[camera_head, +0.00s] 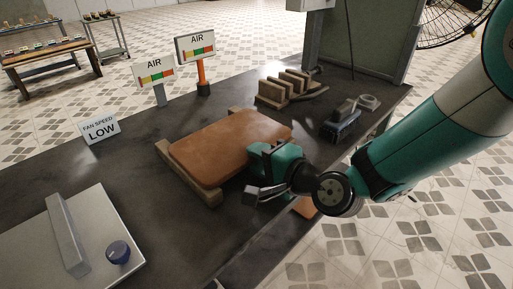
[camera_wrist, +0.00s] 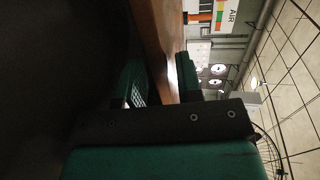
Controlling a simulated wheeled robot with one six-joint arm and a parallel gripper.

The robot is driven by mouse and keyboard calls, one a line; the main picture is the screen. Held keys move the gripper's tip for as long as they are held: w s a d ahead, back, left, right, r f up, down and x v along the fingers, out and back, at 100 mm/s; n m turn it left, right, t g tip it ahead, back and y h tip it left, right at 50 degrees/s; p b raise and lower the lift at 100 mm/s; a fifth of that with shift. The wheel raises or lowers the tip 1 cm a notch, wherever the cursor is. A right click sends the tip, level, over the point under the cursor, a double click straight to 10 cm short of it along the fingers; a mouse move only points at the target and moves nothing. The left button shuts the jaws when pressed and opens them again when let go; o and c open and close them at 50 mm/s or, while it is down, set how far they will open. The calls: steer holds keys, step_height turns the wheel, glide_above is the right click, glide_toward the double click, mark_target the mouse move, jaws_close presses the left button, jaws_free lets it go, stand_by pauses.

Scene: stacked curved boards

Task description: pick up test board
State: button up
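The test board looks like a smooth orange-brown slab (camera_head: 225,145) lying on a low wooden frame (camera_head: 187,177) on the dark table. Its edge also shows in the wrist view (camera_wrist: 160,40). My gripper (camera_head: 265,172) is at the slab's right front edge, with one teal finger over its top. In the wrist view the fingers of my gripper (camera_wrist: 163,82) stand apart on either side of the brown edge. I cannot tell whether both fingers press on it. My gripper hides the slab's right front corner.
A wooden rack with upright slats (camera_head: 285,88) and a dark clamp-like tool (camera_head: 342,122) stand at the back right. Two AIR signs (camera_head: 153,70) and a FAN SPEED LOW sign (camera_head: 100,129) stand along the far edge.

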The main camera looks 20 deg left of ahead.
steer(key=shift+w+a+f, duration=0.1)
steer(key=shift+a, duration=0.2)
steer(key=shift+c, duration=0.2)
jaws_close()
step_height(320, 180, up, 3)
steer(key=p, duration=0.2)
steer(key=shift+p, duration=0.35)
steer(key=shift+f, duration=0.25)
steer(key=shift+d+b, duration=0.3)
steer(key=shift+b, duration=0.15)
steer(key=r+b+v, duration=0.2)
steer(key=b+v, duration=0.3)
steer(key=v, duration=0.9)
steer(key=shift+a+r+b, duration=0.15)
steer(key=shift+r+b, duration=0.05)
steer(key=shift+b, duration=0.2)
